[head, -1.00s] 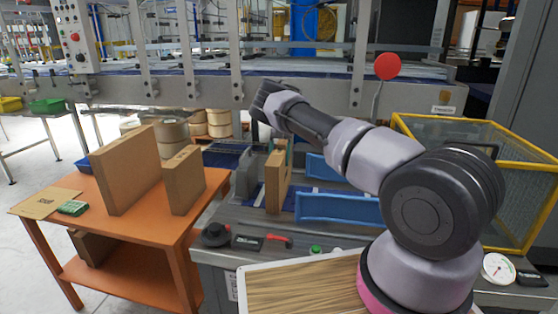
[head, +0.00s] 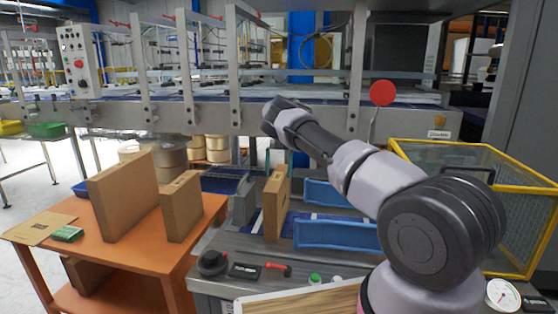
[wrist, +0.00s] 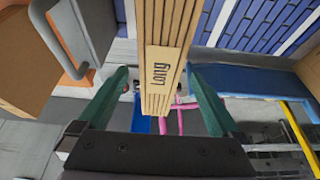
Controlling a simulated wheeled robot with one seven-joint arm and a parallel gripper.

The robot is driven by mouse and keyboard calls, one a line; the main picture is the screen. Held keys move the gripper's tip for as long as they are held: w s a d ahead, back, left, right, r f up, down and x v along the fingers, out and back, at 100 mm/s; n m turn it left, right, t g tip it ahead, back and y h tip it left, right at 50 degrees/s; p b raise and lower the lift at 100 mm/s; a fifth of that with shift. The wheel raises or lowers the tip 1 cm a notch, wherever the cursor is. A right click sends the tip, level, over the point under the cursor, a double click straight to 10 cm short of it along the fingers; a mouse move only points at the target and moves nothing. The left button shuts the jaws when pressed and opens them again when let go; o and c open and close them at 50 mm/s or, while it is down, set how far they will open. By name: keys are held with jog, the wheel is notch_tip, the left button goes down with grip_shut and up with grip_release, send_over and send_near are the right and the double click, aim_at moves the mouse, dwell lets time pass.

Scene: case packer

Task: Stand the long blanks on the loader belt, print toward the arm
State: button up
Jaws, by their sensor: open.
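One brown cardboard blank (head: 276,207) stands upright on the blue loader belt (head: 247,205), between a grey bracket on its left and blue rails on its right. In the wrist view its corrugated top edge (wrist: 165,45) is marked "Long". My gripper (wrist: 163,82) is open, with one green finger on either side of that edge. Two more cardboard blanks, a larger one (head: 123,196) and a smaller one (head: 181,207), stand upright on the orange table (head: 140,256). Their printed faces cannot be made out.
Blue rails (head: 335,235) lie right of the standing blank. A yellow-framed mesh cage (head: 470,200) stands to the right. A red disc on a stalk (head: 382,93) rises behind my arm.

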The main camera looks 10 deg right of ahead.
jog(key=v, duration=0.5)
jog(key=shift+w+d+r, duration=0.1)
jog(key=shift+w+r, duration=0.05)
jog(key=shift+r, duration=0.15)
jog(key=s+d+r+n+t+y, duration=0.1)
jog(key=d+r+n, duration=0.1)
jog(key=d+r, duration=0.5)
jog(key=s+d+r+n+t+y, duration=0.1)
jog(key=d+r+n+t, duration=0.15)
jog(key=r, duration=0.75)
jog(key=s+d+r+n+t, duration=0.2)
jog(key=s+d+r+n, duration=0.2)
jog(key=s+r+n, duration=0.5)
jog(key=s+a+r+n+t, duration=0.15)
jog(key=s+r+n, duration=0.35)
jog(key=s, duration=0.6)
jog(key=s+a+r+n+t, duration=0.1)
jog(key=s+a+r+n, duration=0.25)
jog(key=s+n, duration=0.45)
jog(key=s+a+f+n+t, duration=0.1)
jog(key=s+a+f+n, duration=0.1)
jog(key=s+n, duration=0.3)
jog(key=s+a+f+n+t+h, duration=0.1)
jog(key=s+n, duration=0.4)
jog(key=s, duration=0.8)
notch_tip(320, 180, down, 2)
jog(key=shift+s+a+f+t+h, duration=0.15)
jog(key=shift+a+f+t+h, duration=0.15)
jog(key=shift+a+t, duration=0.4)
